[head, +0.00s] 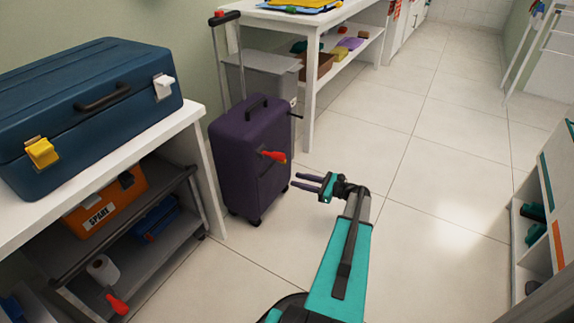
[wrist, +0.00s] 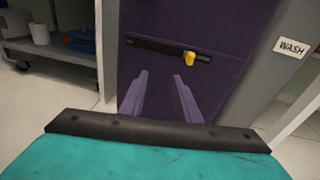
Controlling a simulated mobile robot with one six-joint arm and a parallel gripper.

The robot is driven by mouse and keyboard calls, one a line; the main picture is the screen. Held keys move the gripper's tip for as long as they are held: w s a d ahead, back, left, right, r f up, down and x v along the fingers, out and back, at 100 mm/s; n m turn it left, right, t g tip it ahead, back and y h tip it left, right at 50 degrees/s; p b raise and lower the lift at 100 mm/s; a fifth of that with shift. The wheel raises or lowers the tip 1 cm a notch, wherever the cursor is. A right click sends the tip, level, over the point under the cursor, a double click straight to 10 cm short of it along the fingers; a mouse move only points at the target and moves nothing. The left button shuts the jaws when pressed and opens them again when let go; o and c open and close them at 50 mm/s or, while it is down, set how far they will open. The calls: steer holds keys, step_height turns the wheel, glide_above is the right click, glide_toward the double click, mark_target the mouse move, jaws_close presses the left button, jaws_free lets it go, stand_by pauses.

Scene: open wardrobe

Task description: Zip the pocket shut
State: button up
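A purple upright suitcase (head: 240,165) stands on the floor; its front fills the middle of the wrist view (wrist: 222,22). A dark, nearly level zip strip (wrist: 155,46) crosses that front, with a yellow pull (wrist: 189,58) near its right end. How far the zip is closed is not clear. In the head view a red-orange tab (head: 273,156) sticks out from the front. My gripper (head: 294,181) is beside the suitcase at lower right. Its two purple fingers (wrist: 160,78) are parted and empty, below the strip and apart from the pull.
A white bench (head: 150,140) with a blue toolbox (head: 85,105) stands left, a grey trolley (head: 150,235) beneath it. A grey bin (head: 262,70) and white table (head: 310,75) are behind the suitcase. A WASH label (wrist: 292,47) is at right. Floor (head: 440,130) to the right is clear.

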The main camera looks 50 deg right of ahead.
steer(key=s+d+r+m+t+h, duration=0.1)
steer(key=s+d+r, duration=0.1)
steer(key=d, duration=0.4)
steer(key=shift+s+r+m, duration=0.2)
steer(key=shift+s+m, duration=0.2)
steer(key=shift+s, duration=0.15)
steer(key=shift+w+a, duration=0.1)
steer(key=shift+w, duration=0.05)
steer(key=b+x, duration=0.5)
steer(key=x, duration=0.8)
steer(key=shift+w+r, duration=0.15)
steer(key=shift+w, duration=0.2)
jaws_close()
